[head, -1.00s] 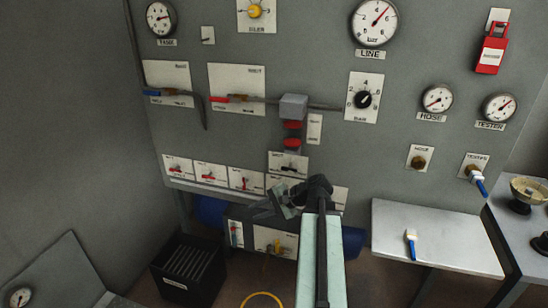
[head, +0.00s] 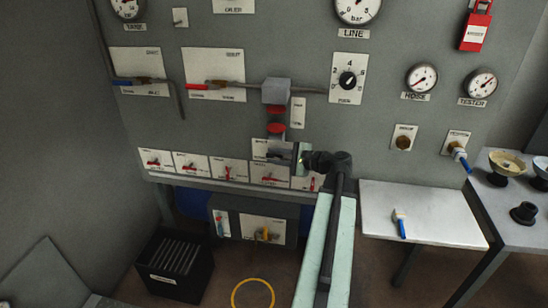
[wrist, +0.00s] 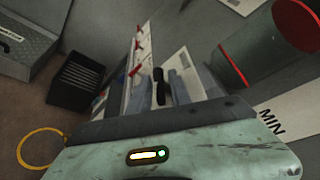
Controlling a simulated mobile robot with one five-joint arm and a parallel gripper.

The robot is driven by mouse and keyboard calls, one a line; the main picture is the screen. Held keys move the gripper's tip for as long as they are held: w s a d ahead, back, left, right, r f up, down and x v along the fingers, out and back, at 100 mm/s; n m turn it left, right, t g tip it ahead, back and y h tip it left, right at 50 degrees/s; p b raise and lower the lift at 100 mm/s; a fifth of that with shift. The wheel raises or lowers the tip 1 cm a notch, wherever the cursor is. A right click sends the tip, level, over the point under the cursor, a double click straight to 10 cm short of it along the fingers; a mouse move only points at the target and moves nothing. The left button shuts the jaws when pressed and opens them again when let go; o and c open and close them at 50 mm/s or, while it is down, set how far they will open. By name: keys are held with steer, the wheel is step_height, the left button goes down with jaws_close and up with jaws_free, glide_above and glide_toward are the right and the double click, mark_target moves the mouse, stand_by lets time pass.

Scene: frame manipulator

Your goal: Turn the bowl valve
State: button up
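The label wording near my gripper is too small to read. A small valve with a black handle sits on a white plate (head: 262,148) below the red-banded grey filter unit (head: 275,108). My gripper (head: 288,157) is at the panel right beside this plate, reaching in from the right and partly hiding it. In the wrist view the black handle (wrist: 160,88) stands upright just ahead of the grey-blue fingers (wrist: 188,84). The fingers look apart, with nothing clearly held between them. I cannot tell whether they touch the handle.
A row of red-handled valves (head: 190,163) runs left along the panel's lower edge. The filter's red-rimmed cylinder (wrist: 268,45) is close to my gripper. A black bin (head: 175,265) and yellow ring (head: 253,294) are on the floor.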

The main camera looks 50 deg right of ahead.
steer(key=shift+w+a+f, duration=0.1)
steer(key=shift+w, duration=0.3)
steer(key=shift+c, duration=0.3)
